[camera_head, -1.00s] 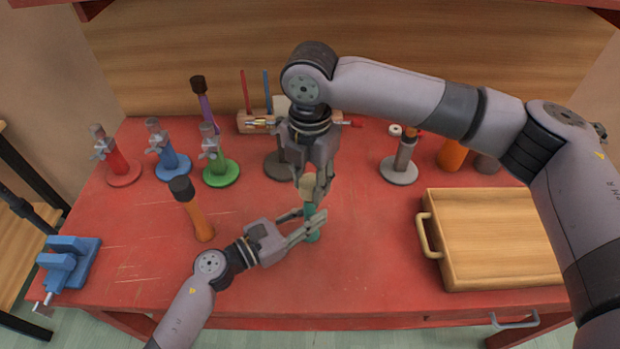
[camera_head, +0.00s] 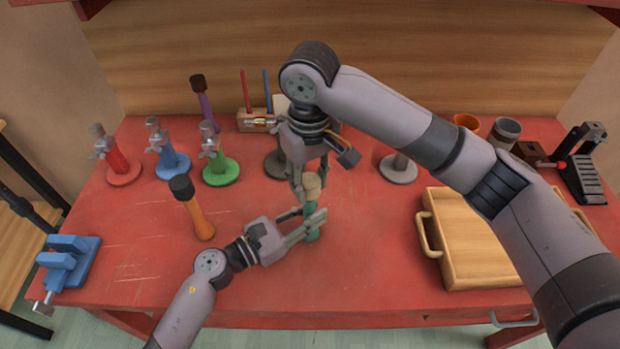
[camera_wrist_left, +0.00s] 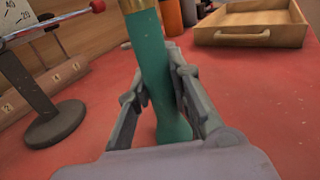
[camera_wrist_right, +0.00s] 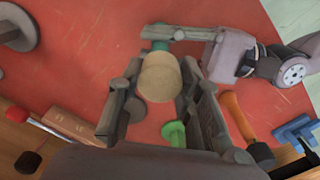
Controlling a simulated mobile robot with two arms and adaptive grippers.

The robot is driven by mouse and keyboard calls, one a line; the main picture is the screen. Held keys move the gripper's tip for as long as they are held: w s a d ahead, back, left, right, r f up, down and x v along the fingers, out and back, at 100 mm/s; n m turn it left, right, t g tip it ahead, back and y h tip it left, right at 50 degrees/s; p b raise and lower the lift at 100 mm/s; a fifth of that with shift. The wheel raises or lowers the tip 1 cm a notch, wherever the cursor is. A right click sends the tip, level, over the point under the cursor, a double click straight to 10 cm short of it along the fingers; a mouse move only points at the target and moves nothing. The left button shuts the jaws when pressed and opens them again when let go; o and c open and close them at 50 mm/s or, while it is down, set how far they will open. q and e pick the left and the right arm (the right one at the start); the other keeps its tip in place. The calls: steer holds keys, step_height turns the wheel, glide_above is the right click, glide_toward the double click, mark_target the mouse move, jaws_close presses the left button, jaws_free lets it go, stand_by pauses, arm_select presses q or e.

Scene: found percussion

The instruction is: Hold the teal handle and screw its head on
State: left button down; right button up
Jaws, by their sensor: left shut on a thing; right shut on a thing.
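The teal handle (camera_head: 313,236) stands upright on the red bench. My left gripper (camera_head: 308,226) is shut around its side. My right gripper (camera_head: 308,190) is shut on the head from above. In the right wrist view the head (camera_wrist_right: 160,78) sits between the fingers and hides the joint, so I cannot tell how far it is screwed on.
An orange-handled mallet (camera_head: 196,215) stands left of my left gripper. Red, blue and green clamp stands (camera_head: 218,170) are behind it. A wooden tray (camera_head: 455,260) lies to the right, and a blue vise (camera_head: 68,265) is at the left edge. The front middle of the bench is clear.

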steer(key=m, duration=1.7)
steer(key=shift+m, duration=0.3)
steer(key=m, duration=0.5)
steer(key=shift+m, duration=0.3)
steer(key=o, duration=1)
